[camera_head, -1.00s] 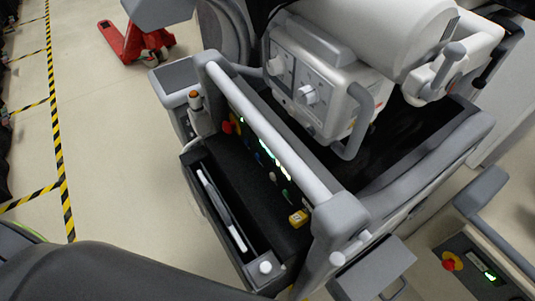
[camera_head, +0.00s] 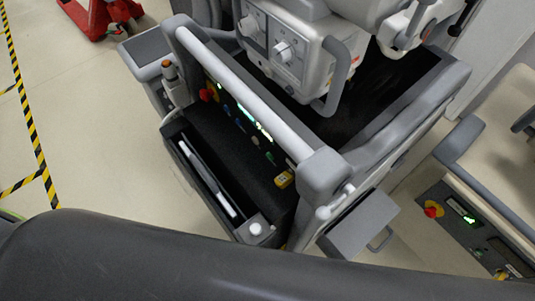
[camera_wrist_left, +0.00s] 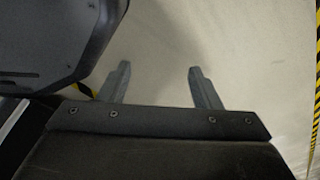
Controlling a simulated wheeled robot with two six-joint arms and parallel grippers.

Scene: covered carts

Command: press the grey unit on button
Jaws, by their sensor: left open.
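The grey unit (camera_head: 318,172) is a cart with a white handlebar (camera_head: 240,95) across its near side, in the middle of the head view. Under the bar runs a dark control panel with a red knob (camera_head: 208,94), lit green displays (camera_head: 264,131), a small blue control (camera_head: 240,125) and a yellow part (camera_head: 284,179). The bar hides some of the panel, and I cannot tell which control is the on button. My left gripper (camera_wrist_left: 160,76) is open and empty over bare floor in the left wrist view. It does not show in the head view. My right gripper is not in view.
A second unit (camera_head: 470,225) with a red knob stands at the right. A red pallet jack (camera_head: 98,18) is at the top left. An orange-topped post (camera_head: 170,72) rises at the panel's left end. Floor is clear left of the cart. My dark arm fills the bottom.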

